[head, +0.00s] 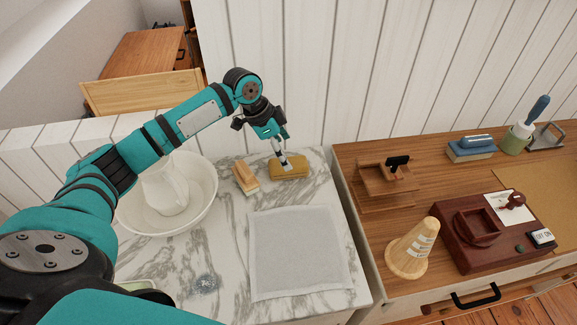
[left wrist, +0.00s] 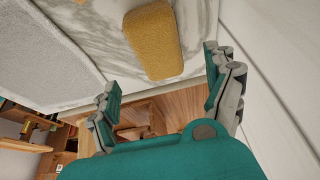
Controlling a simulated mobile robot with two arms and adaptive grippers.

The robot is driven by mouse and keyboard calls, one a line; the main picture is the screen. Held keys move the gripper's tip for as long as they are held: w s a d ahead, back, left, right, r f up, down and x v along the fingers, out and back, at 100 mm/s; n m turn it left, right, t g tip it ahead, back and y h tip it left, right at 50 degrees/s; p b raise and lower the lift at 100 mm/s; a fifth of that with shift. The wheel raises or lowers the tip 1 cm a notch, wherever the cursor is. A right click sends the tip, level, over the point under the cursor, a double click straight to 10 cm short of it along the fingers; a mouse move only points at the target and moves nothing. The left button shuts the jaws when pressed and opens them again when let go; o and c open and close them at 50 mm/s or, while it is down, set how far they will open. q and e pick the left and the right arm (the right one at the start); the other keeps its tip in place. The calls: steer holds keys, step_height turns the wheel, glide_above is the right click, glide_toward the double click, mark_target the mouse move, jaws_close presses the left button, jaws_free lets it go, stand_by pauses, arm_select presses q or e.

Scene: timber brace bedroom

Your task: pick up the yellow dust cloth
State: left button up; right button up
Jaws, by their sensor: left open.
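The yellow dust cloth (head: 290,170) is a small mustard-coloured folded block lying on the marble top near the back wall. It shows large in the left wrist view (left wrist: 154,40), beyond and between my spread fingers. My left gripper (head: 284,163) is open and reaches down over the cloth from behind and above. In the left wrist view the gripper (left wrist: 163,88) has its two fingers wide apart with nothing between the tips. Whether a fingertip touches the cloth cannot be told. My right gripper is not in view.
A wooden brush (head: 245,177) lies just left of the cloth. A white basin (head: 205,209) with a jug (head: 165,190) stands further left. A grey cloth mat (head: 298,250) lies in front. A wooden desk (head: 350,155) adjoins on the right, and the panelled wall (head: 300,80) is close behind.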

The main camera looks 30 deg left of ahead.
arm_select(q)
steer(key=shift+a+p+x, duration=0.15)
steer(key=shift+p+x, duration=0.05)
steer(key=shift+x, duration=1.3)
steer(key=shift+a+p+x, duration=0.2)
steer(key=shift+x, duration=1.35)
steer(key=shift+s+f, duration=0.15)
steer(key=shift+f, duration=0.25)
steer(key=c, duration=1.3)
steer(key=shift+r, duration=0.15)
steer(key=r, duration=0.3)
steer(key=shift+s+d+r+b, duration=0.15)
steer(key=shift+s+r+b, duration=0.2)
steer(key=shift+s+b, duration=0.05)
steer(key=s+d, duration=0.2)
steer(key=s, duration=0.2)
steer(key=s+d+r, duration=0.1)
steer(key=s+d, duration=0.1)
steer(key=s, duration=0.3)
steer(key=s+d+b, duration=0.1)
steer(key=s+d, duration=0.1)
steer(key=s, duration=0.2)
steer(key=shift+s+d+r, duration=0.3)
steer(key=shift+d, duration=0.1)
